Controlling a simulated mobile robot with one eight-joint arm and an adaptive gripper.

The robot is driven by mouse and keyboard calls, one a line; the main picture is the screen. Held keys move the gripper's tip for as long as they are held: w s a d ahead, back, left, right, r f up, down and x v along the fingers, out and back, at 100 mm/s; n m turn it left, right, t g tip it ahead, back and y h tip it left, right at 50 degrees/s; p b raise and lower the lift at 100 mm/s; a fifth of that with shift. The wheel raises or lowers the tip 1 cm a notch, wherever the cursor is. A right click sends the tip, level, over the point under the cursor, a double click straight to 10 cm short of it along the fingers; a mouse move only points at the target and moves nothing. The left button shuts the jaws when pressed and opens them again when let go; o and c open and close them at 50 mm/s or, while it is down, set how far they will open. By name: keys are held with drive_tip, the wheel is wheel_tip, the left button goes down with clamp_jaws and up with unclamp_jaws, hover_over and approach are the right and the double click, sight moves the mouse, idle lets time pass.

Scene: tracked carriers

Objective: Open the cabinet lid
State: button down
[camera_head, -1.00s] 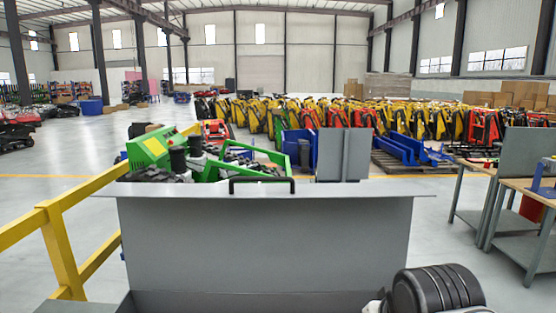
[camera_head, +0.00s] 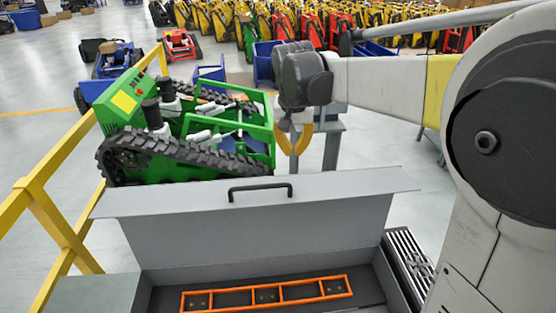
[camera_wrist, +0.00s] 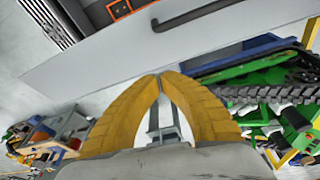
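The grey cabinet lid (camera_head: 255,225) stands raised at the back of the cabinet (camera_head: 368,290), so the inside is in view. Its black handle (camera_head: 260,189) is on the lid's top strip. An orange frame (camera_head: 266,294) lies inside the cabinet. My gripper (camera_head: 293,152) is beyond and above the lid, right of the handle and apart from it. In the wrist view the yellow fingers (camera_wrist: 162,76) meet at their tips with nothing between them. The lid's grey panel (camera_wrist: 105,62) and handle (camera_wrist: 192,17) also show there.
A green tracked carrier (camera_head: 185,140) stands close behind the lid. A yellow railing (camera_head: 55,215) runs along the left. A dark ribbed box (camera_head: 410,262) is at the cabinet's right. Rows of carriers stand far back.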

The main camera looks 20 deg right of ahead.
drive_tip(key=p, duration=0.1)
approach(293, 179)
drive_tip(key=x, duration=0.5)
drive_tip(key=s, duration=0.1)
drive_tip(key=s+a+p, duration=0.1)
drive_tip(key=s, duration=0.2)
drive_tip(key=shift+a+r, duration=0.1)
drive_tip(key=shift+a, duration=0.2)
drive_tip(key=shift+w, duration=0.25)
drive_tip(key=shift+s, duration=0.15)
drive_tip(key=shift+s, duration=0.3)
drive_tip(key=s+a+f+t+b, duration=0.1)
drive_tip(key=s+t, duration=0.1)
drive_tip(key=s, duration=0.4)
drive_tip(key=s+a+f+t+b, duration=0.1)
drive_tip(key=s+f+t, duration=0.1)
drive_tip(key=s, duration=0.5)
drive_tip(key=shift+s+a+f+h, duration=0.2)
drive_tip(key=shift+a+f+h, duration=0.15)
drive_tip(key=shift+h, duration=0.05)
